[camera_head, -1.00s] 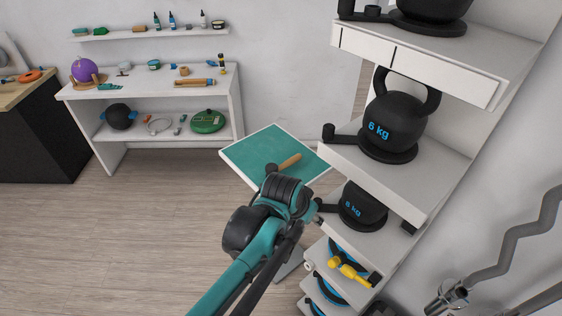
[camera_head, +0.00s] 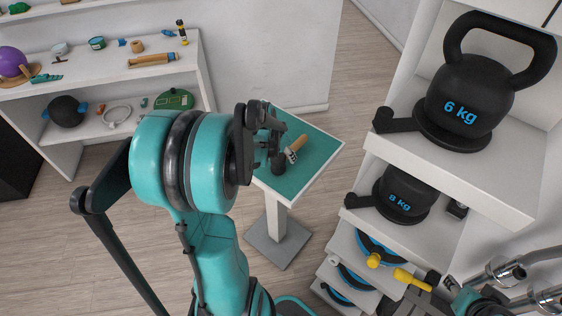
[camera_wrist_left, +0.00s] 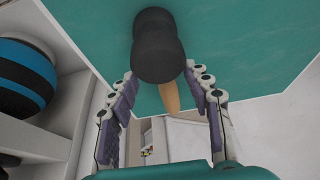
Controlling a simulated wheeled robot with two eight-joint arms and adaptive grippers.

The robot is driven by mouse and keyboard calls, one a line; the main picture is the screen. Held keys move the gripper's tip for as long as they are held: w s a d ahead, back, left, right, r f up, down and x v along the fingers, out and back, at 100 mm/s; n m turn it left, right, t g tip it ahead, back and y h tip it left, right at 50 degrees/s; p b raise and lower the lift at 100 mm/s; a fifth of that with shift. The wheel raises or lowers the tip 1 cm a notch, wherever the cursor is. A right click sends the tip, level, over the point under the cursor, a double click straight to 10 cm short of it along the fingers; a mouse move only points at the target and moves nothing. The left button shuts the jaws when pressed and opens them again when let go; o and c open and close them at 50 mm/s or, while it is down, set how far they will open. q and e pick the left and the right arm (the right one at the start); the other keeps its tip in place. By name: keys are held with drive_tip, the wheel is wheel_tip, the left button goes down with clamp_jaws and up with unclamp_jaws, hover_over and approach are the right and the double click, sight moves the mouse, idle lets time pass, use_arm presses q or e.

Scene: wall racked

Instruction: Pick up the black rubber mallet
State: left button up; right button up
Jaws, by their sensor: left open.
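The black rubber mallet lies on the green top of a small pedestal table (camera_head: 325,150), its black head (camera_head: 278,163) toward me and its wooden handle (camera_head: 298,144) pointing away. My left gripper (camera_head: 283,147) is over the mallet, partly hiding it in the head view. In the left wrist view the black head (camera_wrist_left: 157,46) is near the top, and the handle (camera_wrist_left: 170,98) runs down between the fingers of my open left gripper (camera_wrist_left: 165,88). Whether the fingers touch the mallet cannot be told.
A tall white rack with kettlebells (camera_head: 470,100) stands close to the table's right. A yellow-handled tool (camera_head: 405,276) lies low on that rack. A white wall shelf unit (camera_head: 110,80) with small items is behind on the left.

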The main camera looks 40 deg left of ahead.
use_arm(q)
drive_tip(key=b+x, duration=0.1)
drive_tip(key=x, duration=0.3)
drive_tip(key=shift+w+a+f, duration=0.15)
drive_tip(key=shift+a, duration=0.05)
clamp_jaws()
drive_tip(key=shift+r, duration=0.6)
drive_tip(key=r+p, duration=0.1)
drive_tip(key=r, duration=0.1)
drive_tip(key=d+r+p, duration=0.1)
drive_tip(key=r, duration=0.1)
drive_tip(key=shift+w, duration=0.2)
drive_tip(key=w+d+r+p, duration=0.2)
drive_tip(key=w+d+r, duration=0.2)
drive_tip(key=d, duration=0.5)
wheel_tip(320, 180, up, 2)
drive_tip(key=shift+w+d, duration=0.25)
drive_tip(key=shift+w, duration=0.1)
